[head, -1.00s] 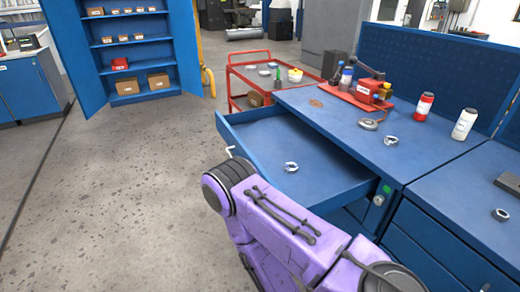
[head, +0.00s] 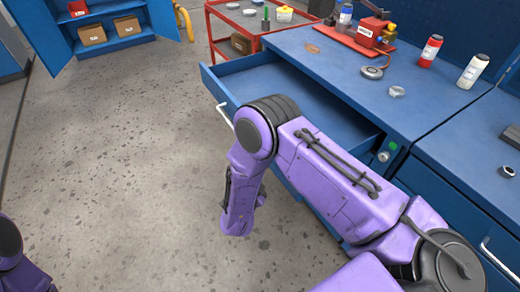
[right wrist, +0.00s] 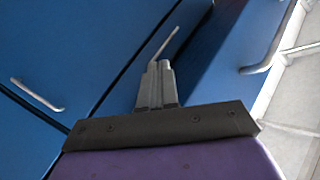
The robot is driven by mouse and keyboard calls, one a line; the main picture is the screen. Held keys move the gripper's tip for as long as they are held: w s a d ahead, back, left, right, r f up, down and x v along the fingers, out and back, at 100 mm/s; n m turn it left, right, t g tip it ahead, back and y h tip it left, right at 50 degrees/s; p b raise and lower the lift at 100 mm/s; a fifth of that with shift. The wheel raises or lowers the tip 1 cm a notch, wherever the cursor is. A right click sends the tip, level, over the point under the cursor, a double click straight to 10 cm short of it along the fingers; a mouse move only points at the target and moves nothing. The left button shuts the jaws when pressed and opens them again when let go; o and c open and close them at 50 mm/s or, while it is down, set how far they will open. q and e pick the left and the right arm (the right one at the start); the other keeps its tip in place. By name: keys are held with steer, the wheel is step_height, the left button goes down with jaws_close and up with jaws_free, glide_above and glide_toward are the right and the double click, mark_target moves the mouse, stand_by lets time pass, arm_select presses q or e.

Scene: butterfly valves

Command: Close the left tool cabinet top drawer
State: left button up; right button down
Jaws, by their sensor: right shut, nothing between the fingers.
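The blue top drawer (head: 212,88) of the left tool cabinet (head: 330,55) stands pulled out in the head view. Its light bar handle (head: 224,116) shows at the front, left of my right arm. My right gripper is hidden in the head view. In the right wrist view the right gripper (right wrist: 158,70) is shut and empty, close to blue panels and a thin light bar handle (right wrist: 165,42). My left gripper is not in view; only part of that arm shows.
A red cart (head: 233,45) stands behind the drawer's far side. The worktop holds a red tool (head: 370,32), bottles (head: 431,48) and metal rings. A neighbouring blue cabinet (head: 445,195) adjoins at right. The floor (head: 120,140) on the left is open.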

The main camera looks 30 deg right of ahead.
steer(key=a+r+m+g+h+p, duration=0.1)
steer(key=a+r+m+g+h, duration=0.2)
steer(key=a+r+m+g, duration=1)
steer(key=d+f+m+t+p, duration=0.2)
steer(key=d+m+t+p, duration=0.1)
steer(key=d, duration=0.9)
steer(key=shift+w+d+f+m+p, duration=0.15)
steer(key=shift+d+f+m+p, duration=0.2)
steer(key=shift+m+p, duration=0.65)
